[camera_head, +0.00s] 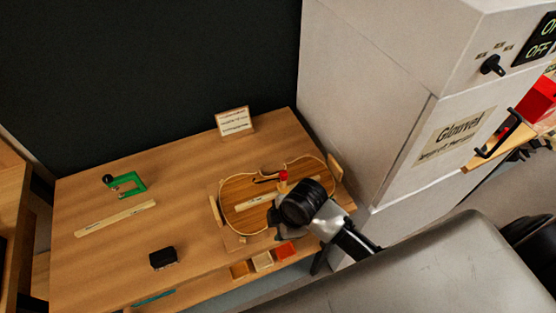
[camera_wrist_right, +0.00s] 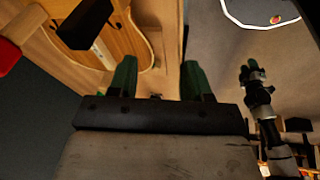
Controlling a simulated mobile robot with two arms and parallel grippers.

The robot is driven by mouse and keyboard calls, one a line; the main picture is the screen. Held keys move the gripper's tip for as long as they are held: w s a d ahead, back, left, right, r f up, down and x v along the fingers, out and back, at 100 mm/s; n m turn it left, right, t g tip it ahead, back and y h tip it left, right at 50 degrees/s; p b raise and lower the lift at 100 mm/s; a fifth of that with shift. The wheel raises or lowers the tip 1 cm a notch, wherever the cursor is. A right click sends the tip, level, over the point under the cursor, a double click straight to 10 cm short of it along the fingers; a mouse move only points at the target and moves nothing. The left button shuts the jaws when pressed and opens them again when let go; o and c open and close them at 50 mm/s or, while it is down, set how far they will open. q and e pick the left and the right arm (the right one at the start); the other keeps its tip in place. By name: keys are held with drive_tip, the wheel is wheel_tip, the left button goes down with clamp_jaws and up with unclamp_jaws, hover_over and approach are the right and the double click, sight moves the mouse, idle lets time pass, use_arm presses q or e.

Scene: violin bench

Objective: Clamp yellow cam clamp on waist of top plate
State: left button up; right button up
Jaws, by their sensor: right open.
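The violin top plate (camera_head: 238,187) lies on a wooden board (camera_head: 231,240) at the bench's right side. A pale bar (camera_head: 252,203) lies across it, and a red piece (camera_head: 283,176) stands near its far edge. My right gripper (camera_wrist_right: 158,78) is open, its green fingers apart and empty; the plate (camera_wrist_right: 122,42) is beyond them at upper left. In the head view my right wrist covers part of the plate's near edge. I cannot make out a yellow cam clamp. A black jointed arm (camera_wrist_right: 258,98) in the wrist view may be my left; its jaws are unclear.
A grey cabinet (camera_head: 360,100) stands close on the right. The bench middle is clear.

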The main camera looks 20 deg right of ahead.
sight(284, 173)
drive_tip(key=w+d+r+n+g+h, duration=0.1)
drive_tip(key=w+r+n, duration=0.2)
drive_tip(key=n, duration=0.3)
drive_tip(key=w+d+r+n+p, duration=0.1)
drive_tip(key=w+d+r+n, duration=0.1)
drive_tip(key=w+r+n, duration=0.2)
drive_tip(key=w+d+r+n+g+h+p, duration=0.1)
drive_tip(key=w+r+n, duration=0.3)
drive_tip(key=n, duration=0.5)
drive_tip(key=shift+w+d+r+n+g+h, duration=0.15)
drive_tip(key=shift+d+r+n, duration=0.05)
drive_tip(key=shift+d, duration=0.15)
drive_tip(key=shift+w+d+r+n+g+h, duration=0.1)
drive_tip(key=shift+d+r+n+g+h, duration=0.1)
drive_tip(key=shift+d, duration=0.15)
drive_tip(key=shift+d+n, duration=0.1)
drive_tip(key=shift+n, duration=0.2)
drive_tip(key=shift+f, duration=0.15)
wheel_tip(284, 173, down, 10)
drive_tip(key=shift+f+p, duration=0.15)
drive_tip(key=shift+p, duration=0.9)
drive_tip(key=shift+c, duration=0.3)
clamp_jaws()
